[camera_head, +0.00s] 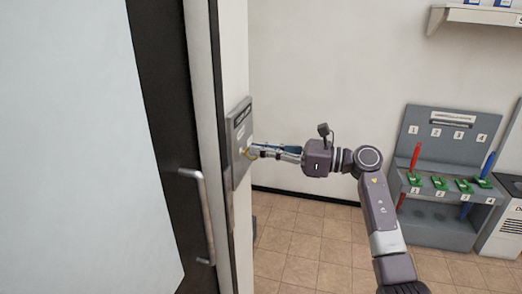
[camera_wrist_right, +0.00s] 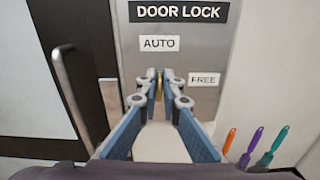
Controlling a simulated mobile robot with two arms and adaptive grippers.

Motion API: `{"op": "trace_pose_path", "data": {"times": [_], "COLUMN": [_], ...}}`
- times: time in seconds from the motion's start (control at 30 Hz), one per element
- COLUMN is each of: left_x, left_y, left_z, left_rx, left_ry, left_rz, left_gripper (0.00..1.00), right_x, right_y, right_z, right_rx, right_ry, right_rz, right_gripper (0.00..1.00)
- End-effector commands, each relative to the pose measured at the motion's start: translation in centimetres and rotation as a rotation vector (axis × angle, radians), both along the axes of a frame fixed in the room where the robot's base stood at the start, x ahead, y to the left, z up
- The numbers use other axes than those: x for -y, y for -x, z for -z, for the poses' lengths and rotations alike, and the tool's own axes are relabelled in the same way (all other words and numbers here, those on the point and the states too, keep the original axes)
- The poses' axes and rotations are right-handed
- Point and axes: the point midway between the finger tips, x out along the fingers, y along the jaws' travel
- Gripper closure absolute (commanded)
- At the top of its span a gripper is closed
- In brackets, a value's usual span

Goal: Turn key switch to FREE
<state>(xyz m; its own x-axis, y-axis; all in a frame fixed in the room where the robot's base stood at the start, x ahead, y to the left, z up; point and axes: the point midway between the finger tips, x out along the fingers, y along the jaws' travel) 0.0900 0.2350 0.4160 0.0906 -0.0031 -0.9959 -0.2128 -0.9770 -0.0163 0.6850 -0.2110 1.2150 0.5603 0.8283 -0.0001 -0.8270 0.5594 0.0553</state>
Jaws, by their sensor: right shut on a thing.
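The DOOR LOCK panel (camera_head: 238,128) is a grey plate on the wall beside the door. In the right wrist view the panel (camera_wrist_right: 190,110) carries an AUTO label (camera_wrist_right: 159,43) at the top and a FREE label (camera_wrist_right: 204,80) at the right. My right gripper (camera_head: 255,151) reaches the panel from the right. In the wrist view its fingertips (camera_wrist_right: 160,80) are shut on the yellow key (camera_wrist_right: 159,83) at the switch. The key looks about upright, below AUTO; the fingers hide much of it and the switch. My left gripper is not in view.
A dark door with a metal handle (camera_head: 204,215) stands left of the panel. A grey numbered stand (camera_head: 455,121) with red and blue tools is at the right. A shelf (camera_head: 480,15) hangs above it. Tiled floor (camera_head: 300,240) is open between the panel and the stand.

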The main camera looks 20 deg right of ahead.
Motion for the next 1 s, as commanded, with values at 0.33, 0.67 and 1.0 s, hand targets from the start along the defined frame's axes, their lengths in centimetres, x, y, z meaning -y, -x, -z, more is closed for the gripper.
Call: {"op": "trace_pose_path", "data": {"times": [0.33,0.67,1.0], "left_x": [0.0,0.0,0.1], "left_y": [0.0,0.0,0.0], "left_z": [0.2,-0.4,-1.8], "left_rx": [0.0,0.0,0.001], "left_ry": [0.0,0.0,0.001], "left_rz": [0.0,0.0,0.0], "left_gripper": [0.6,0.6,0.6], "right_x": [0.3,0.6,0.7], "right_y": [-0.3,-0.7,-1.0], "right_z": [0.2,0.3,0.5], "right_rx": [-0.212,-0.473,-0.742], "right_ry": [-0.138,-0.315,-0.497], "right_rz": [0.002,0.002,0.002], "right_gripper": [1.0,1.0,1.0]}}
